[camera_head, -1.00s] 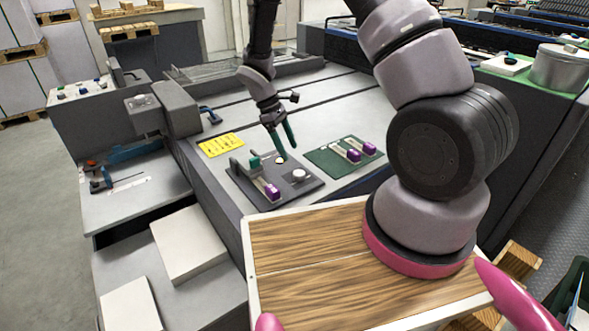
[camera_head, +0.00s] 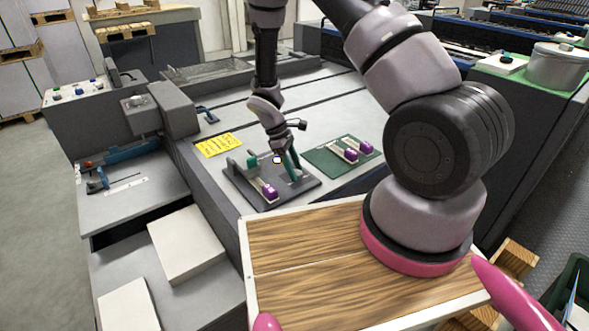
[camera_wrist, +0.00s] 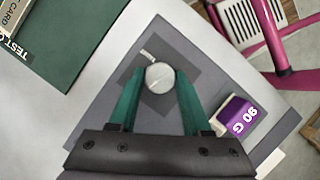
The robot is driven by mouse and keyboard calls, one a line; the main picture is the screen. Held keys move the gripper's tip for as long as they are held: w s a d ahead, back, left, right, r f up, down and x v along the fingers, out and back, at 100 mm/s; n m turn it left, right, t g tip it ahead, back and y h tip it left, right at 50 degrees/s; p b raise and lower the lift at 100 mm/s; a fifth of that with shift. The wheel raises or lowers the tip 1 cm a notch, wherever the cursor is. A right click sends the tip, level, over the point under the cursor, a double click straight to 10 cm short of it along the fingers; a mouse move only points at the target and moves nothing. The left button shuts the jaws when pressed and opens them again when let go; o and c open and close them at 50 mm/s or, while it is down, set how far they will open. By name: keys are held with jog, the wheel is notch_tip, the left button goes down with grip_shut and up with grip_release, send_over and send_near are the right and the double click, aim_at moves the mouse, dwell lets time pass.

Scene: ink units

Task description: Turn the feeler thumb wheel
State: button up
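The feeler thumb wheel, a round pale metal knob (camera_wrist: 160,77) with a short pointer, sits on a dark square on the grey plate (camera_head: 240,187). In the wrist view it lies between the tips of my gripper (camera_wrist: 161,79). One green finger is on each side, very close to the knob; I cannot tell whether they touch it. The fingers stand apart. In the head view my gripper (camera_head: 291,169) points down over the right part of the plate and mostly hides the knob.
A purple block marked 90 G (camera_wrist: 237,117) stands on the same plate, also seen in the head view (camera_head: 270,192). A green board (camera_head: 325,161) with purple blocks lies to the right. A yellow card (camera_head: 218,145) lies behind left. A wooden-topped surface (camera_head: 300,255) is in front.

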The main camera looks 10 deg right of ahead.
grip_shut()
jog(key=m+g+y, duration=0.1)
jog(key=m, duration=0.3)
jog(key=shift+w, duration=0.1)
jog(key=o, duration=0.9)
grip_release()
jog(key=shift+r, duration=0.1)
jog(key=v, duration=1)
jog(key=shift+w+r, duration=0.15)
jog(key=shift+r, duration=0.15)
